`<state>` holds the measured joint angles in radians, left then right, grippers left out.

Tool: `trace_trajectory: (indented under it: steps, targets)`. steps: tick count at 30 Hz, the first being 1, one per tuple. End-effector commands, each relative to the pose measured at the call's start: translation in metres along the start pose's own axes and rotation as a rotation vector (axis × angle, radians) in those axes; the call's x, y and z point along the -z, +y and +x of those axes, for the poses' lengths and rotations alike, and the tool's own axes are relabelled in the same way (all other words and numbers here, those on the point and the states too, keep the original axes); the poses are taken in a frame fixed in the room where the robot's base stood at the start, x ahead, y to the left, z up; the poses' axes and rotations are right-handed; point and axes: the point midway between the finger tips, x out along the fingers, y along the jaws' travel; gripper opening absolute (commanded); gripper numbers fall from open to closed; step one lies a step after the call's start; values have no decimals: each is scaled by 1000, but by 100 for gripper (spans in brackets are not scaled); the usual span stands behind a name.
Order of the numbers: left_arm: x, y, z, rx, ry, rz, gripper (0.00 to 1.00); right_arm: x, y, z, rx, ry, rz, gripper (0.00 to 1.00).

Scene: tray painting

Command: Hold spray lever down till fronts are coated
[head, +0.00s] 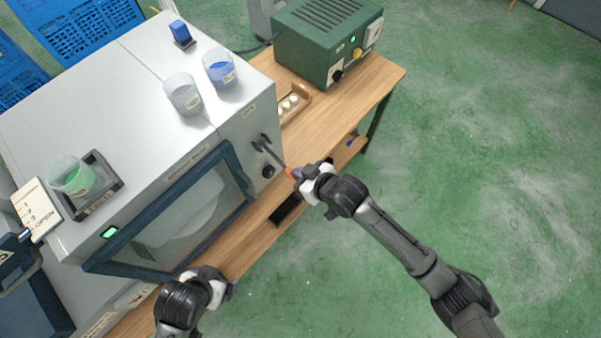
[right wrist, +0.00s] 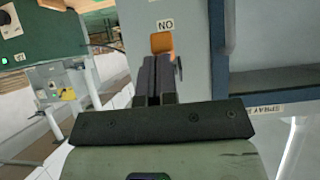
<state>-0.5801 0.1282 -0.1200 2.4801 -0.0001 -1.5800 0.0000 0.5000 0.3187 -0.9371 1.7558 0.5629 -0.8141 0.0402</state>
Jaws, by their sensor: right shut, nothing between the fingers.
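The grey spray cabinet (head: 125,110) has a blue-framed window (head: 190,215); a pale curved shape shows dimly behind the glass, and its coating cannot be made out. The dark spray lever (head: 273,154) slants out from the cabinet's right face and ends in an orange tip (head: 289,171). My right gripper (head: 296,173) is shut and empty at that tip. In the right wrist view its closed fingers (right wrist: 158,60) lie just below the orange tip (right wrist: 161,42); contact cannot be told. My left gripper (head: 228,290) is low in front of the cabinet, its jaws unclear.
A small wooden tray (head: 303,102) with white round pieces and a green machine (head: 326,40) stand on the wooden bench (head: 362,88). Floor at right is clear.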

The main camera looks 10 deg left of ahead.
Motion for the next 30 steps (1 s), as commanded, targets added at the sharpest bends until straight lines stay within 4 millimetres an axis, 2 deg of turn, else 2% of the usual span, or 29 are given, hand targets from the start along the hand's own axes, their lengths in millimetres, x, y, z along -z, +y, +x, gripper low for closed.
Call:
trace_trajectory:
  steps: [8, 17, 20, 24, 30]
  targets:
    - [4, 2, -10, -5, 1, -6, 92, 5, -1, -6, 2, -3, 1, 0]
    - [18, 2, -52, -10, 2, -13, 92, 27, -1, -37, 2, -4, -2, 0]
    - [15, 2, -45, -10, 8, -13, 92, 17, 0, -52, 2, -2, -3, 0]
    - [13, 1, -39, -7, 1, -10, 92, 15, 0, -80, 2, -2, -3, 0]
    - [12, 0, -35, -5, -1, -6, 92, 13, 0, -111, 1, -1, -4, 0]
